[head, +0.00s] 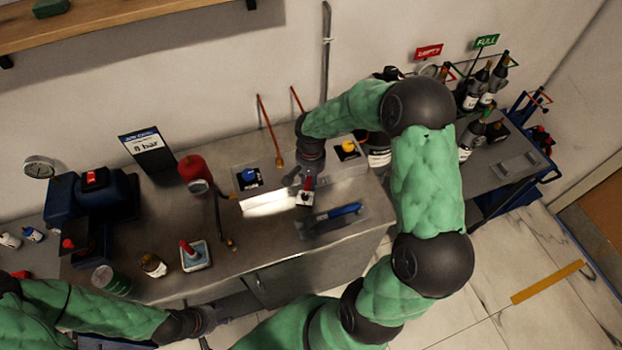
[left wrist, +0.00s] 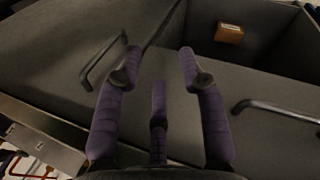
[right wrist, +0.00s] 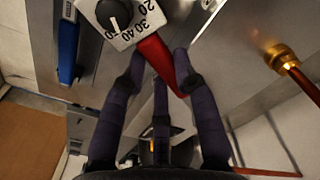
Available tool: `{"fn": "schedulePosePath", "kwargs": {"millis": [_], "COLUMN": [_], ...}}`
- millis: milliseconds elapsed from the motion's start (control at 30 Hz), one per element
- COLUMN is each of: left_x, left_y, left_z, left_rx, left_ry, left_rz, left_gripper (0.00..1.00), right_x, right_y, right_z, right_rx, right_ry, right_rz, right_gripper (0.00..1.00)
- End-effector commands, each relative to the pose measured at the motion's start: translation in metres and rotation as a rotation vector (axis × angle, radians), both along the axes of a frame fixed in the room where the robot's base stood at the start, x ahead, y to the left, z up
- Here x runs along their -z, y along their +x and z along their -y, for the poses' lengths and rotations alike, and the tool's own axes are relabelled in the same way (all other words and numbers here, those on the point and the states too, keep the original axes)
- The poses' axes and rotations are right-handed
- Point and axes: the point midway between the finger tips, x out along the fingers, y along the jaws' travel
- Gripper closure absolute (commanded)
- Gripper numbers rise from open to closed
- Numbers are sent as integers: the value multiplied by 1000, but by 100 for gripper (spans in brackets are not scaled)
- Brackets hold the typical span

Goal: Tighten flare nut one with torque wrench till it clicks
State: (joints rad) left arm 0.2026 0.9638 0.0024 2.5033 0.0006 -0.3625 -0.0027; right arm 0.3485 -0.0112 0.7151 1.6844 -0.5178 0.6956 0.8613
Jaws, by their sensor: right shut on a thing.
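My right gripper (head: 307,176) points down over the bench, its fingers closed around a red handle (right wrist: 158,58). Beside the red handle is a white block (right wrist: 122,18) with a black knob and printed numbers; whether they are joined is unclear. A blue-handled tool (head: 335,215) lies on the bench's front right and also shows in the right wrist view (right wrist: 68,45). A brass fitting (right wrist: 278,56), possibly a flare nut, sits on a copper-red pipe, apart from my right gripper; it also shows in the head view (head: 279,162). My left gripper (left wrist: 160,62) is open and empty before the bench front.
Cabinet handles (left wrist: 103,68) and an open compartment with a small brown block (left wrist: 229,33) are near my left gripper. Bottles (head: 483,85) stand at right.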

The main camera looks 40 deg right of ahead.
Motion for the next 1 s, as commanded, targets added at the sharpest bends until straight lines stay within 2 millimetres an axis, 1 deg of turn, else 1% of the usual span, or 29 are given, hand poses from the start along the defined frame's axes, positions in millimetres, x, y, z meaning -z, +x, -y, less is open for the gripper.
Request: {"fn": "schedulePosePath", "kwargs": {"millis": [233, 1000], "left_x": [1, 11], "left_y": [0, 0], "left_z": [0, 0], "left_rx": [0, 0], "left_ry": [0, 0], "left_rz": [0, 0], "left_gripper": [60, 60], "right_x": [1, 1], "right_y": [0, 9], "right_z": [-1, -9], "right_rx": [4, 92], "right_ry": [2, 1], "right_rz": [-3, -1], "right_gripper": [100, 100]}}
